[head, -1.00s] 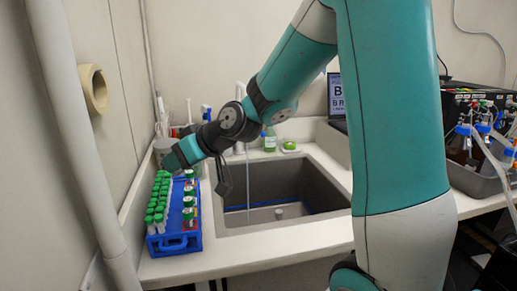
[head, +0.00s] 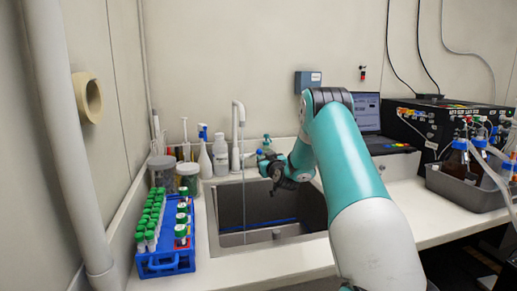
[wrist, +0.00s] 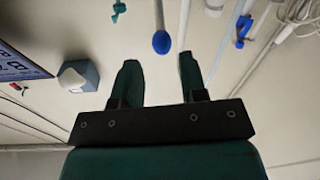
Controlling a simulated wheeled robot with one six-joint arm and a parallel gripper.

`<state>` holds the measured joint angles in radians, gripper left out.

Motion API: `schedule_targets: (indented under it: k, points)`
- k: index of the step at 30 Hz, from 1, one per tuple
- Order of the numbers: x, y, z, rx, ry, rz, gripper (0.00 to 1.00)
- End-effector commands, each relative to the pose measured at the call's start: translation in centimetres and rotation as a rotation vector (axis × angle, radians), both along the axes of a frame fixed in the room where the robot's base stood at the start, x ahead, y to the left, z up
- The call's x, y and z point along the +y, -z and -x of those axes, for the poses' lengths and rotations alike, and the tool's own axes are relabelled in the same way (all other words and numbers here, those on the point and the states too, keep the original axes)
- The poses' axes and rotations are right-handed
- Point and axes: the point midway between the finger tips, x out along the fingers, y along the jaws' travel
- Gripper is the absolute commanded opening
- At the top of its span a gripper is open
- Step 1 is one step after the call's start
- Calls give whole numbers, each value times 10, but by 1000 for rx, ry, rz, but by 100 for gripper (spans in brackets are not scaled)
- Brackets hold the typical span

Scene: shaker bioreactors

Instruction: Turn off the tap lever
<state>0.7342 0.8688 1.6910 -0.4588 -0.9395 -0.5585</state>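The white tap (head: 238,125) stands at the back edge of the sink, with a thin stream falling from its spout. Its lever (head: 249,154) sticks out to the right from the tap body and ends in a blue tip. In the wrist view the lever's blue tip (wrist: 161,42) lies just ahead of my fingertips, roughly between them. My gripper (wrist: 158,70) is open with nothing between its fingers. In the head view my gripper (head: 267,161) is just right of the lever, over the back of the sink, partly hidden by my wrist.
A blue rack of green-capped tubes (head: 166,262) stands left of the sink (head: 226,240). Jars (head: 188,178) and bottles (head: 220,157) crowd the counter left of the tap. A laptop (head: 367,112) and a grey tray of bottles (head: 462,188) are at the right.

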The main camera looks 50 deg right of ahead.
Motion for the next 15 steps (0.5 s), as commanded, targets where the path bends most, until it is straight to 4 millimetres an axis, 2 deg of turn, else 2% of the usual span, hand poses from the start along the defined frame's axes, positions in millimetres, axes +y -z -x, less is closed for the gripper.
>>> schedule_targets:
  k: [6,15]
  points:
    - [-19,-1,-39,1,-2,1,39]
    - [-35,0,-71,3,-2,0,39]
